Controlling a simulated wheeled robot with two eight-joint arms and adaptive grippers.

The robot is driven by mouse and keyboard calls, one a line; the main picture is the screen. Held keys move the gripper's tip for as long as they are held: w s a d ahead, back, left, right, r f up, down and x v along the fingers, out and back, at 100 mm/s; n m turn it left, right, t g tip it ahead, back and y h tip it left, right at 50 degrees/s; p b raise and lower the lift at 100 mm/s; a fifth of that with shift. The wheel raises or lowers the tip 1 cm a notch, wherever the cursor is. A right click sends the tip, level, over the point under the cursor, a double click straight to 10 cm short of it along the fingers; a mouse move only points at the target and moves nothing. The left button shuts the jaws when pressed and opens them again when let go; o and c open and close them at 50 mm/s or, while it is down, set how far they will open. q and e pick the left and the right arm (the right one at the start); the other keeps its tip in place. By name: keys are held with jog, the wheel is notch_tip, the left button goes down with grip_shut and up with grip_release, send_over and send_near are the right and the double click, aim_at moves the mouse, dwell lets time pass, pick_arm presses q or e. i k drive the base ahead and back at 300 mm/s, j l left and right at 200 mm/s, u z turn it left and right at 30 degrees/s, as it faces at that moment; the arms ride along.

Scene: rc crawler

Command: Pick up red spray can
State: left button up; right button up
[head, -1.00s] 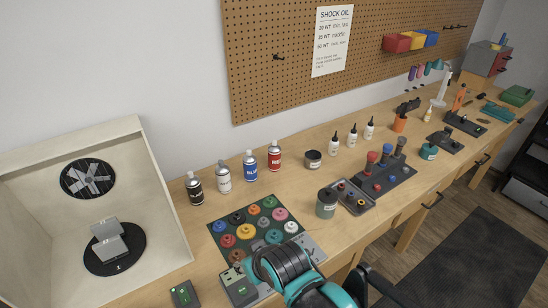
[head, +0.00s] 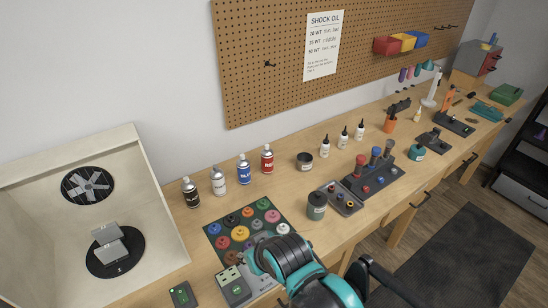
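The red spray can (head: 267,159) stands upright on the workbench at the right end of a row of spray cans. It has a red label and a silver top. To its left stand a blue can (head: 244,169), a white can (head: 218,181) and a black can (head: 191,193). One of my arms, teal and black, reaches in from the bottom edge, in front of the colored-disc mat and well short of the cans. Its fingertips cannot be made out. No second gripper shows.
A dark jar (head: 305,162) stands right of the red can, and a larger grey-green jar (head: 317,206) is nearer. A mat with colored discs (head: 212,229) lies in front of the cans. An open-fronted booth (head: 150,180) is at left. Pegboard (head: 285,105) rises behind.

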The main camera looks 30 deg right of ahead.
aim_at(267, 156)
jog(key=l+z, duration=0.35)
jog(key=l, duration=0.35)
jog(key=l+z, duration=0.3)
jog(key=l, duration=0.4)
jog(key=i+l+z, duration=0.6)
jog(key=i, duration=0.1)
